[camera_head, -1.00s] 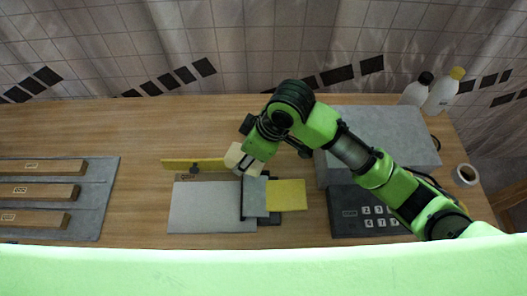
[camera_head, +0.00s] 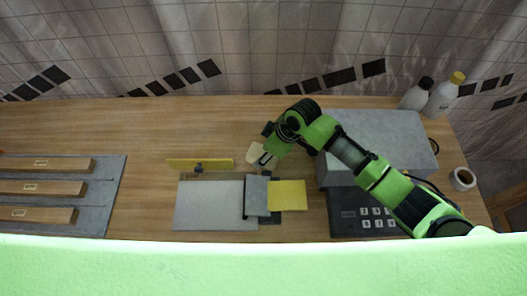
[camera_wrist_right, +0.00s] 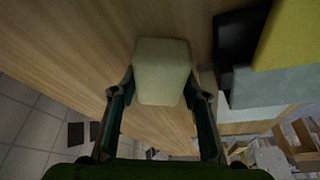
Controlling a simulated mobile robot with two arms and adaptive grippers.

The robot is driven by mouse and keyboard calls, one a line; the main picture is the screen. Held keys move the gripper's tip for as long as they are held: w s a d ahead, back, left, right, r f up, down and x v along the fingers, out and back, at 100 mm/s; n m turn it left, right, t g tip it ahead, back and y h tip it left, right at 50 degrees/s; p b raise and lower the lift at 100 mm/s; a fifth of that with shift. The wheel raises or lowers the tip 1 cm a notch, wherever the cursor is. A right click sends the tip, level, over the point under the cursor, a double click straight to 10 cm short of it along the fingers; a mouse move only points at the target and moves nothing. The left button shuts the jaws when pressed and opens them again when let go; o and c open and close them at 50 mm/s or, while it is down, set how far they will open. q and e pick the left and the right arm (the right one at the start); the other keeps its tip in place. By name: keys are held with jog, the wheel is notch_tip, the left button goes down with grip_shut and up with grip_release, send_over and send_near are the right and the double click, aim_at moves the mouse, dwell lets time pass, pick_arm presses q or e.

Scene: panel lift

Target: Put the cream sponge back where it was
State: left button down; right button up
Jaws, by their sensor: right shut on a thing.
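The cream sponge (camera_head: 256,152) is held between the fingers of my right gripper (camera_head: 266,155), behind the grey-and-yellow pieces in the head view. In the right wrist view the sponge (camera_wrist_right: 163,70) sits between the two fingers, with bare wood around it. Whether it touches the table cannot be told. My left gripper is not in view.
A pale flat panel (camera_head: 208,205) lies at the front middle, with a grey block (camera_head: 256,197) and a yellow block (camera_head: 288,195) beside it. A yellow strip (camera_head: 200,163) lies behind the panel. A grey box (camera_head: 385,140) and a dark keypad unit (camera_head: 346,222) stand right.

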jog(key=shift+f, duration=0.1)
jog(key=o, duration=0.7)
jog(key=shift+r, duration=0.25)
jog(key=b+v, duration=0.1)
jog(key=v, duration=1)
jog(key=shift+r, duration=0.4)
jog(key=shift+d, duration=0.15)
